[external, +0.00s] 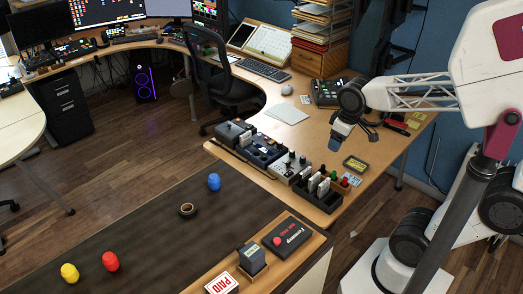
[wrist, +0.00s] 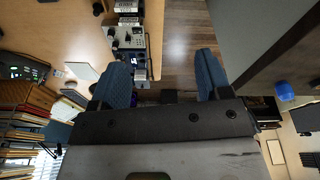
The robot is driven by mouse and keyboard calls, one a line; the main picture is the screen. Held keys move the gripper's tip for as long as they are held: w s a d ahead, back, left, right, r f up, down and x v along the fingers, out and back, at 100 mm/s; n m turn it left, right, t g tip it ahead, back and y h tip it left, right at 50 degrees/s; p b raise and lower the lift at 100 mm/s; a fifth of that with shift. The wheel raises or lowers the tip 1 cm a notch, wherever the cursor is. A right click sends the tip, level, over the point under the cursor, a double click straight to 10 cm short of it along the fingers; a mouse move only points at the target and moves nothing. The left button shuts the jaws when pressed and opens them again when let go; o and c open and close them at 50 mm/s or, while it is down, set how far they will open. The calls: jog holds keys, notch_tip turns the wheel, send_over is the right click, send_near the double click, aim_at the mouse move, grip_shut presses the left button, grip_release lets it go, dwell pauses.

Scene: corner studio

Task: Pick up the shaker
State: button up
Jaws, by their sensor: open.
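No object is clearly marked as the shaker. Three small rounded upright objects on the dark-topped table could be it: a blue one (external: 214,181) at the far end, a red one (external: 110,261) and a yellow one (external: 69,272) at the near left. A blue rounded object (wrist: 285,91) also shows at the right of the wrist view. My gripper (external: 334,145) is above the wooden desk, well to the right of all three. In the wrist view its two blue fingers (wrist: 162,72) are wide apart with nothing between them.
A black ring-shaped roll (external: 187,210) lies near the blue object. Audio gear (external: 262,151) and a black organizer (external: 325,193) line the desk's front edge, below and left of my gripper. A boxed card (external: 222,284) and black cases stand at the dark table's right end.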

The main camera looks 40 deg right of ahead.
jog(key=w+a+r+n, duration=0.2)
jog(key=w+a+n, duration=0.2)
jog(key=w+a, duration=0.35)
jog(key=n+g, duration=0.2)
jog(key=n, duration=0.9)
send_over(214, 176)
jog(key=shift+w+d+f, duration=0.1)
jog(key=shift+d+f, duration=0.15)
jog(key=shift+f, duration=0.25)
jog(key=shift+d+f, duration=0.2)
jog(key=shift+f, duration=0.25)
jog(key=shift+a+f, duration=0.1)
jog(key=shift+a, duration=0.4)
jog(key=shift+f, duration=1.3)
